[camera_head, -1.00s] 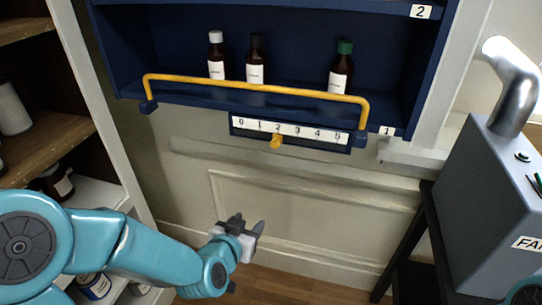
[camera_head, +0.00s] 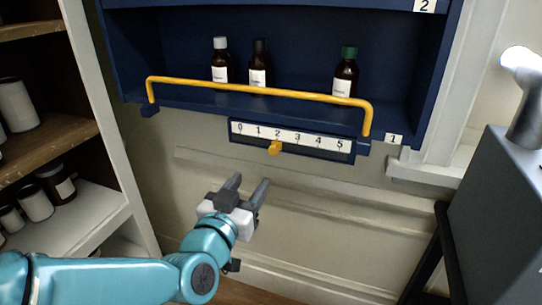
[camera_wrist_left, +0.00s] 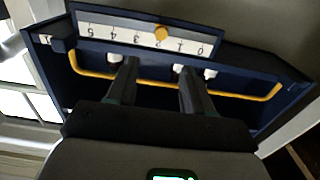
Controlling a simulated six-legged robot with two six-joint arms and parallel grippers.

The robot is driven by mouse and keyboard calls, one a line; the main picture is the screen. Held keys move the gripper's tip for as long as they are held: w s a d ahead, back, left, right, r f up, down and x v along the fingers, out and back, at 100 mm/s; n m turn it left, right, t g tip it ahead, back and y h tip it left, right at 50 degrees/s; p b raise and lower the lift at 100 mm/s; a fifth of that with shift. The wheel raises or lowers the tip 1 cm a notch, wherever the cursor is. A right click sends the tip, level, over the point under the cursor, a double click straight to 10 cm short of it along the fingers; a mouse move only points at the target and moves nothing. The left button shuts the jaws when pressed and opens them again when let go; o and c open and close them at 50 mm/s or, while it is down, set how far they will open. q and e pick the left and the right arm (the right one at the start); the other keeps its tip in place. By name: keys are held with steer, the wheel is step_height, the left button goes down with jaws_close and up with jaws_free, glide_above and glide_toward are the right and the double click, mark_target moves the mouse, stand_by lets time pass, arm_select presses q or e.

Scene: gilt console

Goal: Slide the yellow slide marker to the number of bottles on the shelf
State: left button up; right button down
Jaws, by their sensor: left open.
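The yellow slide marker (camera_head: 274,147) sits on the scale strip (camera_head: 318,142) under the blue shelf, by the number 2. It also shows in the wrist view (camera_wrist_left: 161,34), where the strip appears upside down. Three brown bottles stand on the shelf: a white-capped one (camera_head: 220,67), a black-capped one (camera_head: 258,70) and a green-capped one (camera_head: 345,78). My left gripper (camera_head: 249,182) is open and empty, below the marker and apart from it, fingers pointing up towards the strip. In the wrist view my left gripper (camera_wrist_left: 158,64) has its fingers spread. My right gripper is out of view.
A yellow rail (camera_head: 250,89) runs across the shelf front, above the strip. A side shelf (camera_head: 85,215) with jars stands at the left. A grey machine (camera_head: 500,220) stands at the right. The wall space below the strip is clear.

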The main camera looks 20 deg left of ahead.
mark_target(273, 151)
arm_select(q)
steer(key=w+p, duration=0.2)
steer(key=w, duration=1.1)
steer(key=shift+d+f, duration=0.1)
steer(key=shift+d, duration=0.05)
steer(key=shift+s, duration=0.1)
